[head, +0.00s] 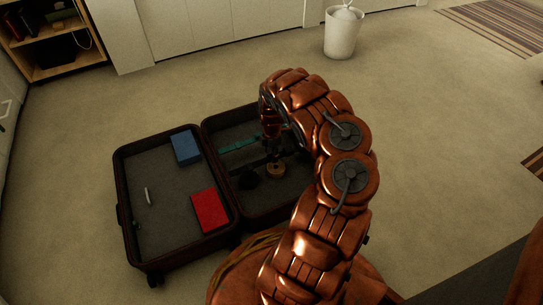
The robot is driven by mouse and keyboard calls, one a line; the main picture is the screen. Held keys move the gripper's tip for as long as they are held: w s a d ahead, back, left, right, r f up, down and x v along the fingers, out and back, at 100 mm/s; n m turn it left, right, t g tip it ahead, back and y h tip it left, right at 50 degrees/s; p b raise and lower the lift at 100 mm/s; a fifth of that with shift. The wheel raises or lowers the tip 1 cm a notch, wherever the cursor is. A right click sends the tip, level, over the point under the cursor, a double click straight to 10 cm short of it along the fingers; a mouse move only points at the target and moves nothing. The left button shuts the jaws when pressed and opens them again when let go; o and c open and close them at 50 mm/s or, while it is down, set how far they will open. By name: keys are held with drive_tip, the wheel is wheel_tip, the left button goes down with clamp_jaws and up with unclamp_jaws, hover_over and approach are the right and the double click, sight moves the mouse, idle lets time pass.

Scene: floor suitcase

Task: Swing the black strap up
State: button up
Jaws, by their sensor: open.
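An open suitcase (122,212) lies flat on the floor, its two halves side by side. My arm arches over the right half, and my gripper (272,155) points down into it. The gripper is small and dark here, with its jaws open and nothing clearly between them. Below and around it are a tan round thing (275,170), a dark rounded thing (248,181) and a teal strip (238,145). I cannot pick out the black strap with certainty against the dark lining. My arm hides part of the right half.
The left half holds a blue box (186,147), a red box (209,211) and a small pale object (148,195). A white bin (342,35) stands at the back, a wooden shelf (50,45) at the back left. The carpet right of my arm is clear up to a striped rug (500,25).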

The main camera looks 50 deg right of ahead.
clamp_jaws()
idle(0.5)
